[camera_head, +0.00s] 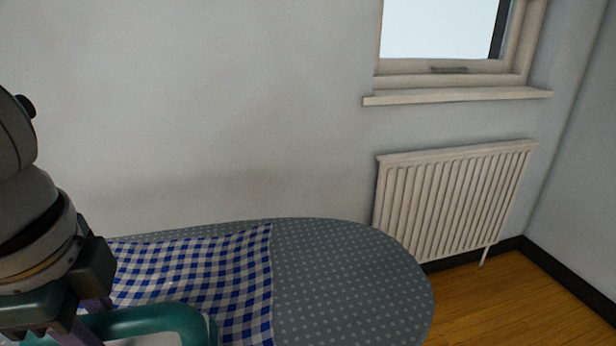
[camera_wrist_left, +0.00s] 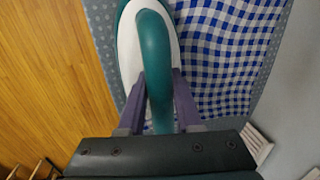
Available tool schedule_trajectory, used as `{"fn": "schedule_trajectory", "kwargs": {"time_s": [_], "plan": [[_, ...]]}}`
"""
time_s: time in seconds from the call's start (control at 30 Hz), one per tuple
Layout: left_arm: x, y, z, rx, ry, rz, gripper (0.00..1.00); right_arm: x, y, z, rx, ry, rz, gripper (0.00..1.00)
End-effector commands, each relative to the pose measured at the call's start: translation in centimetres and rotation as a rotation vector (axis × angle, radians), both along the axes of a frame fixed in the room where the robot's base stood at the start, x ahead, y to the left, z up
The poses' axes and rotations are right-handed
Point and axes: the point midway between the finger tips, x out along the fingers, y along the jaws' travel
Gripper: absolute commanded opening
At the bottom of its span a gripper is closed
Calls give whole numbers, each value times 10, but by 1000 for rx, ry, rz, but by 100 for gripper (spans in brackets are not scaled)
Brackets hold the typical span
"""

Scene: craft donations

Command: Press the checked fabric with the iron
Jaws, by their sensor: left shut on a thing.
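The blue-and-white checked fabric (camera_head: 195,275) lies over the left part of the dotted grey ironing board (camera_head: 345,280), with slight ripples. It also shows in the left wrist view (camera_wrist_left: 225,50). The iron, with a teal handle and white body (camera_wrist_left: 126,45), is at the fabric's edge in that view. Its handle also shows in the head view (camera_head: 150,318) at the bottom edge. My left gripper (camera_wrist_left: 157,88) is shut on the handle, one purple finger on each side. I cannot tell whether the iron's sole touches the fabric. My right gripper is out of view.
A grey wall runs behind the board. A white radiator (camera_head: 455,195) stands right of the board's rounded end, below a window sill (camera_head: 455,96). Wooden floor (camera_head: 510,300) is clear at the lower right. The board's right end is bare.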

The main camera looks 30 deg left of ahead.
Motion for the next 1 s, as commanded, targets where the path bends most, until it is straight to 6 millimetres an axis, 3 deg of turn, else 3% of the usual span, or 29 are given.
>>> {"fn": "schedule_trajectory", "kwargs": {"time_s": [1.0], "plan": [[-76,64,-1,5,9,4,0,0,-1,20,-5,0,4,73]]}}
